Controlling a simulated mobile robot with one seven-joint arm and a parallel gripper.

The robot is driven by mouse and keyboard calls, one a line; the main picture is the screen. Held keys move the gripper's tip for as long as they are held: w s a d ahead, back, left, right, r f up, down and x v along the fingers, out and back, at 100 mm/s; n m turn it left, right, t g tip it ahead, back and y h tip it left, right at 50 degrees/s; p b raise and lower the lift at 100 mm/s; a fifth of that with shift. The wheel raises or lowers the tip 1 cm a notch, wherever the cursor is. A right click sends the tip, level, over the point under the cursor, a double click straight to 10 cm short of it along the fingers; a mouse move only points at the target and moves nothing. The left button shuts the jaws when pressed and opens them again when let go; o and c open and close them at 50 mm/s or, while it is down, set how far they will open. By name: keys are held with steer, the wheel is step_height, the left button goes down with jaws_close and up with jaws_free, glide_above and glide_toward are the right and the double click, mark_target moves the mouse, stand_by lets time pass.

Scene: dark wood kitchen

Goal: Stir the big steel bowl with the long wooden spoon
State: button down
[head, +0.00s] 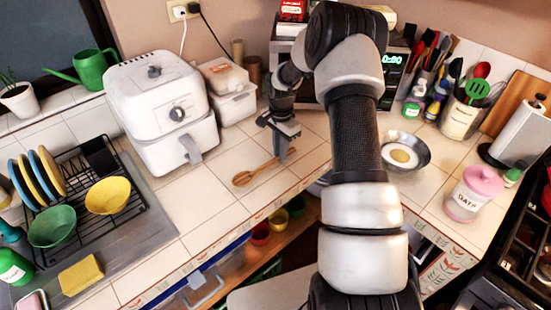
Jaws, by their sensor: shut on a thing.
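The long wooden spoon (243,178) is over the tiled counter at the centre left, its head to the left and its handle running up to the right. My gripper (284,153) points down at the handle end and is shut on the handle. I cannot tell whether the spoon rests on the tiles or is just above them. The steel bowl (423,152) stands on the counter to the right, beyond my arm, with a pale yellowish content inside. My arm passes between the spoon and the bowl in this view.
A white air fryer (160,105) stands left of the spoon, with plastic boxes (232,100) behind it. An oat jar (472,194), a utensil crock (459,120) and a paper towel roll (520,135) stand around the bowl's right. A dish rack (125,210) is far left.

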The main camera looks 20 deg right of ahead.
step_height(320, 180, up, 8)
steer(key=s+d+r+m+h+b, duration=0.2)
steer(key=d+r+h+b, duration=0.15)
steer(key=d, duration=0.95)
steer(key=s+d+r+m+h+b, duration=0.1)
steer(key=s+d+r+h+b, duration=0.2)
steer(key=d, duration=1.1)
steer(key=s+d+r+m+g+h+b, duration=0.1)
steer(key=s+d+r+m+h+b, duration=0.15)
steer(key=s+d+r, duration=0.45)
steer(key=s+d+r+m+g+h+b, duration=0.1)
steer(key=s+d+r+h+b, duration=0.3)
steer(key=d, duration=0.6)
step_height(320, 180, down, 11)
steer(key=w+y+b, duration=0.1)
steer(key=b, duration=0.8)
steer(key=shift+a+r+y, duration=0.15)
steer(key=shift+r+y, duration=0.05)
steer(key=shift+y, duration=0.2)
steer(key=shift+n, duration=0.25)
